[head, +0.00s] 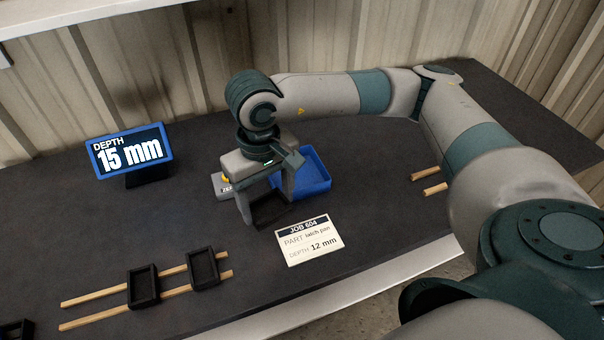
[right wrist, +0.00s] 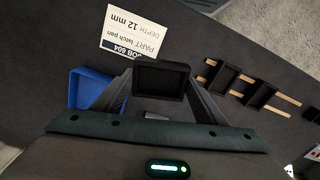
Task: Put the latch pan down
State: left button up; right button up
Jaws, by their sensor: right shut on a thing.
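The latch pan (head: 271,210), a small black rectangular tray, is between the fingers of my right gripper (head: 266,207). My right gripper is shut on it, above or on the dark bench behind the job card; I cannot tell if the pan touches the bench. In the right wrist view the pan (right wrist: 161,79) spans the gap between the fingertips, its hollow face showing. The job card (head: 308,240) reads JOB 604, latch pan, depth 12 mm. A display (head: 130,155) reads depth 15 mm. My left gripper is not in view.
A blue tray (head: 318,172) stands just behind my right gripper. A grey device (head: 222,185) is partly hidden beside it. Two black pans (head: 142,287) (head: 203,268) lie across wooden rails at front left. Short rails (head: 434,188) lie at right. The bench between display and rails is clear.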

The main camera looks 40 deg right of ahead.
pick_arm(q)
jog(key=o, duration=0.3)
pick_arm(e)
jog(key=m, duration=0.1)
jog(key=d+m, duration=0.1)
jog(key=m, duration=0.2)
jog(key=shift+w+d+f, duration=0.15)
jog(key=shift+w+d, duration=0.15)
jog(key=shift+w, duration=0.05)
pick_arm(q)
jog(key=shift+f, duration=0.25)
pick_arm(e)
jog(key=w+d+m, duration=0.1)
jog(key=d+m, duration=0.8)
jog(key=m, duration=0.8)
jog(key=d+m, duration=0.9)
jog(key=m, duration=0.8)
jog(key=shift+w+d+m, duration=0.4)
jog(key=shift+w+f, duration=0.1)
jog(key=shift+f, duration=0.05)
